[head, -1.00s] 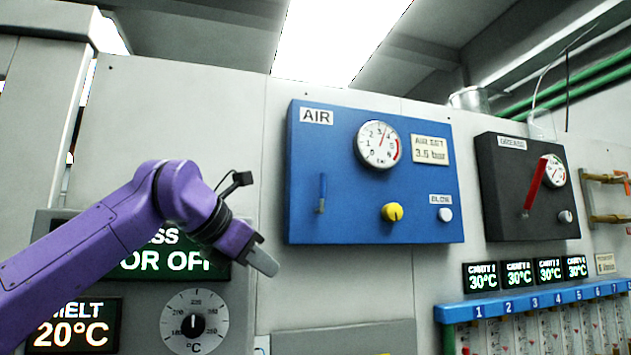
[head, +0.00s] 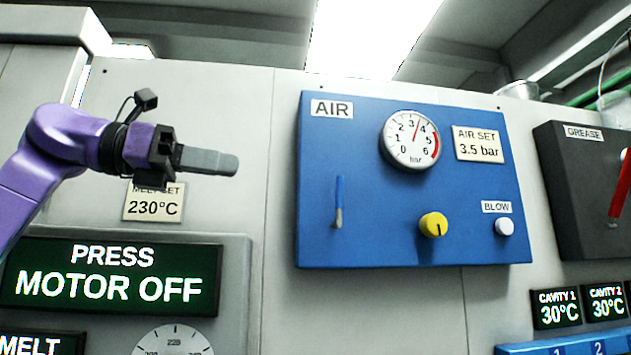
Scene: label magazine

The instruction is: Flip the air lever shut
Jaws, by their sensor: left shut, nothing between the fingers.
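The air lever (head: 339,202) is a small blue handle on a grey stub, on the left part of the blue AIR panel (head: 365,240). Its blue handle points up. The gauge (head: 411,139) on that panel has its needle between 3 and 4 bar. My left gripper (head: 236,166) is shut and empty, pointing right, left of the panel's edge. It is higher than the lever and apart from it. My right gripper is out of view.
A yellow knob (head: 433,225) and a white BLOW button (head: 504,226) are right of the lever. A dark grease panel (head: 575,165) with a red lever (head: 621,188) is at the far right. A PRESS MOTOR OFF display (head: 110,277) is below my arm. Bare wall lies between gripper and panel.

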